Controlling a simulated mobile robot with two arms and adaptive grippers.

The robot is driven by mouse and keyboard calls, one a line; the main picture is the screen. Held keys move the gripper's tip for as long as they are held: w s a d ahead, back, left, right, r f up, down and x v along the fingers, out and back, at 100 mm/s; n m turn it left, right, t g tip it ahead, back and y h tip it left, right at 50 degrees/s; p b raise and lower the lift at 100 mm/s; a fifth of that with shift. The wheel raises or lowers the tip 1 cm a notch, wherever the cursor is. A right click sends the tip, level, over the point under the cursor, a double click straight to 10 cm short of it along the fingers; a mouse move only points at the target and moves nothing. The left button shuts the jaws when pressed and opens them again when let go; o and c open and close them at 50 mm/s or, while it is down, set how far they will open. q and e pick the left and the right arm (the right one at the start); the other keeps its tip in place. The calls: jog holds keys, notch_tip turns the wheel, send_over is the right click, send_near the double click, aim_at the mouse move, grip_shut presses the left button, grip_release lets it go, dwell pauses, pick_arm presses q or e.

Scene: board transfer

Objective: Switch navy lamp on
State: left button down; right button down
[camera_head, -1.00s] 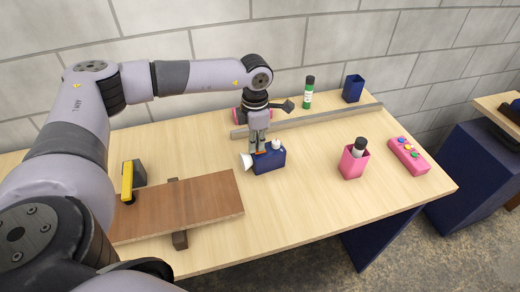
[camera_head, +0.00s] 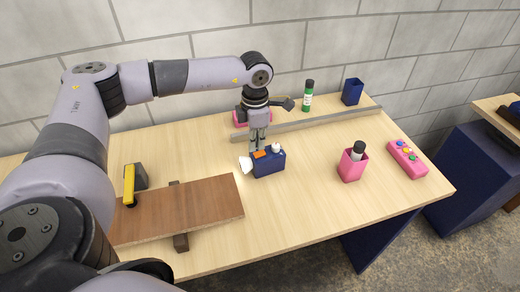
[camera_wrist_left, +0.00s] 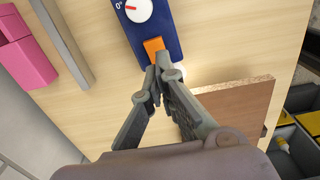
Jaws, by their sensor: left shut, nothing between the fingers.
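The navy lamp (camera_head: 269,165) stands on the table. It has an orange switch (camera_head: 260,154), a white knob (camera_head: 276,147) and a white lamp head (camera_head: 246,164) on its left, with a bright glow on the wood beside the head. In the left wrist view the lamp body (camera_wrist_left: 157,38), the orange switch (camera_wrist_left: 153,46) and the dial knob (camera_wrist_left: 138,9) show. My left gripper (camera_head: 257,148) is shut and empty, its fingertips (camera_wrist_left: 157,75) right by the switch; I cannot tell if they touch it. My right gripper is not in view.
A brown board (camera_head: 190,207) lies at the front left, near a yellow-handled thing (camera_head: 129,183). A grey rail (camera_head: 320,121) runs behind the lamp. A green bottle (camera_head: 308,97) and navy cup (camera_head: 352,91) stand behind the rail.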

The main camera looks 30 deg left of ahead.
aim_at(256, 155)
pick_arm(q)
jog(key=shift+r+p, duration=1.1)
jog(key=shift+r, duration=1.05)
jog(key=shift+f, duration=0.1)
